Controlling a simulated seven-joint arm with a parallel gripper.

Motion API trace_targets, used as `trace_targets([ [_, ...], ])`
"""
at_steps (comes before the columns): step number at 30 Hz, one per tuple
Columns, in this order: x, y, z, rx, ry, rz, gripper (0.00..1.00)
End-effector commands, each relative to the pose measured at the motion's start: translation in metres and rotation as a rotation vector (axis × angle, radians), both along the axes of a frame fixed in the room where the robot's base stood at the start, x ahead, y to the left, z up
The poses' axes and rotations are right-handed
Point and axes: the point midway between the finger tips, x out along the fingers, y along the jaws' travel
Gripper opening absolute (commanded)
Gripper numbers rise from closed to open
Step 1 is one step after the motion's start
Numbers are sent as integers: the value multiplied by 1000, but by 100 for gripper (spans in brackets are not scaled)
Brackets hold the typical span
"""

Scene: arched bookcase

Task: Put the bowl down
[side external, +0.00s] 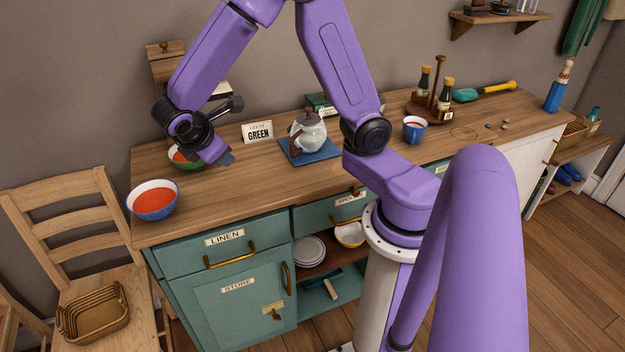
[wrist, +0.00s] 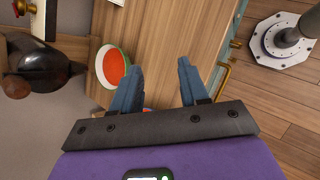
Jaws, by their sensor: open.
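A blue bowl (side external: 151,210) with a white inside and red contents stands upright on the wooden counter (side external: 240,190), near its left front corner. A green bowl (side external: 189,167) with red contents stands farther back, partly hidden by my gripper (side external: 226,159). My gripper is above the counter, beside the green bowl and to its right. In the wrist view my gripper (wrist: 157,70) has its fingers apart with bare counter between the tips. The green bowl (wrist: 112,68) lies just left of the fingers there. A sliver of red and blue shows low between the fingers, mostly hidden.
A card reading GREEN (side external: 257,132) and a teapot (side external: 308,133) on a blue mat (side external: 296,158) stand right of my gripper. A blue mug (side external: 413,134) and bottles (side external: 445,96) are farther right. A chair (side external: 75,215) holds a basket (side external: 93,312). The counter's front middle is clear.

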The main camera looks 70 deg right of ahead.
Motion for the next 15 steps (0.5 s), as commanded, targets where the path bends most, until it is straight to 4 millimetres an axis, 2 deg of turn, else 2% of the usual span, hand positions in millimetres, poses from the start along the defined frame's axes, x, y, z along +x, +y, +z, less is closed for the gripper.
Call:
trace_targets([
  [1, -23, 8, 5, 75, -1, 3, 44],
  [9, -146, 39, 15, 455, 61, -11, 44],
  [12, -183, 43, 17, 571, 94, -20, 44],
  [15, -210, 45, 18, 652, 123, -29, 44],
])
